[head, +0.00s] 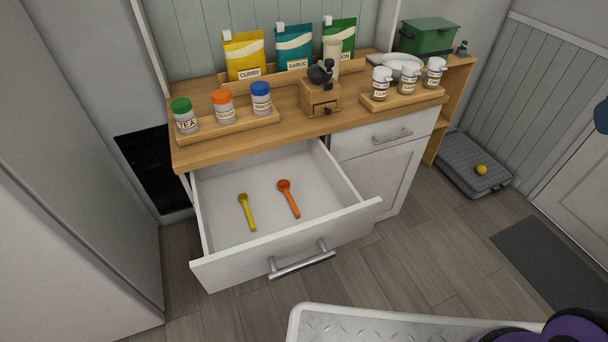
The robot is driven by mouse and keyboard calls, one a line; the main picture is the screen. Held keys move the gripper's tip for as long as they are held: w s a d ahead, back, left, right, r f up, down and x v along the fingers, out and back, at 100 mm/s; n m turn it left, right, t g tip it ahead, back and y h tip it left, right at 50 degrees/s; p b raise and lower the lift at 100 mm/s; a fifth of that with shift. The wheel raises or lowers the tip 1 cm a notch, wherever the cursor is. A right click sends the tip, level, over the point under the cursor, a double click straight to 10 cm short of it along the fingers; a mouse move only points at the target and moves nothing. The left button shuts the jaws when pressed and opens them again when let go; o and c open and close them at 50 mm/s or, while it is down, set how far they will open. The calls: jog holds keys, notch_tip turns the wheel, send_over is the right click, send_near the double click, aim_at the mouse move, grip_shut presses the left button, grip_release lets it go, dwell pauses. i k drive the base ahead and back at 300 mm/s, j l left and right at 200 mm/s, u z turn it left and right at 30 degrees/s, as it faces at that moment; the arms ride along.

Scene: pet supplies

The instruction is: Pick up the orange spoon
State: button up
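The orange spoon (289,198) lies flat in the open white drawer (215,271), right of the drawer's middle. Its round bowl end points to the back and its handle runs forward and slightly right. A yellow spoon (246,212) lies to its left, apart from it and roughly parallel. Nothing covers either spoon. My gripper is not in view.
The drawer juts out below a wooden counter (222,151) holding jars, pouches and a grinder (321,93). A tall pale cabinet (75,190) stands close on the left. Grey floor (425,260) is clear to the right; a pet bed (468,170) lies beyond.

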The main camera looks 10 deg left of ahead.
aim_at(284, 185)
jog(key=i+l+u, duration=0.1)
jog(key=i+l, duration=0.15)
jog(key=i+l+u, duration=0.1)
jog(key=l, duration=0.3)
jog(key=i+l+u, duration=0.1)
jog(key=i+l, duration=0.25)
jog(key=u, duration=2.35)
